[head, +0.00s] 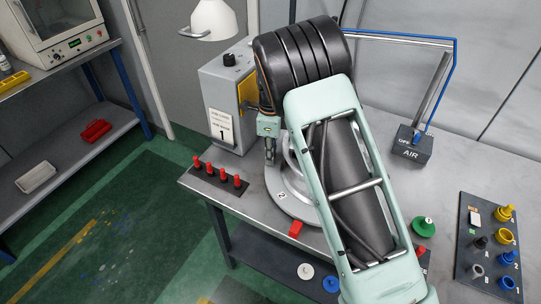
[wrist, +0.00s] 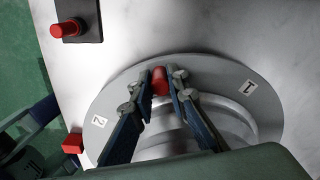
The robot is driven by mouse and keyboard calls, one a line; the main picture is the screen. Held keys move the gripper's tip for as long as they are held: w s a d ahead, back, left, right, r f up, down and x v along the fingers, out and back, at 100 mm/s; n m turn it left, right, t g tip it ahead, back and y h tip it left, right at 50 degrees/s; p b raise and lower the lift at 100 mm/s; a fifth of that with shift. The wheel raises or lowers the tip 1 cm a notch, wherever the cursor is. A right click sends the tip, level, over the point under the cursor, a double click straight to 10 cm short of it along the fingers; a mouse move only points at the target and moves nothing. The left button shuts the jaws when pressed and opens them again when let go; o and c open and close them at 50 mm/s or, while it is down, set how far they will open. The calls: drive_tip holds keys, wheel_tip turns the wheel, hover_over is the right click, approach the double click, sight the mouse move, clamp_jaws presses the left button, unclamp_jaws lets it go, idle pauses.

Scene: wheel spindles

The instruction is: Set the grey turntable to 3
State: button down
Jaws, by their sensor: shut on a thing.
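The grey turntable (head: 298,211) is a round stepped disc on the bench, partly hidden behind my arm. In the wrist view its rim (wrist: 212,86) shows a label 1 (wrist: 247,86) at right and a label 2 (wrist: 99,121) at left. No label 3 shows. A red block (head: 295,229) sits on the bench beside the rim, near the 2; it also shows in the wrist view (wrist: 73,143). My gripper (head: 270,158) points down at the turntable's far left part. Its fingers (wrist: 160,88) are shut on a red peg (wrist: 159,78) standing on the disc.
A strip with several red pegs (head: 218,178) lies left of the turntable. A grey machine box (head: 222,85) marked 1 stands behind. An AIR valve block (head: 411,145), a green knobbed disc (head: 423,227) and a dark parts board (head: 482,262) are at right.

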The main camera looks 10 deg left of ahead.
idle(0.3)
drive_tip(key=c, duration=1.8)
unclamp_jaws()
drive_tip(key=shift+c, duration=0.2)
wheel_tip(320, 180, up, 12)
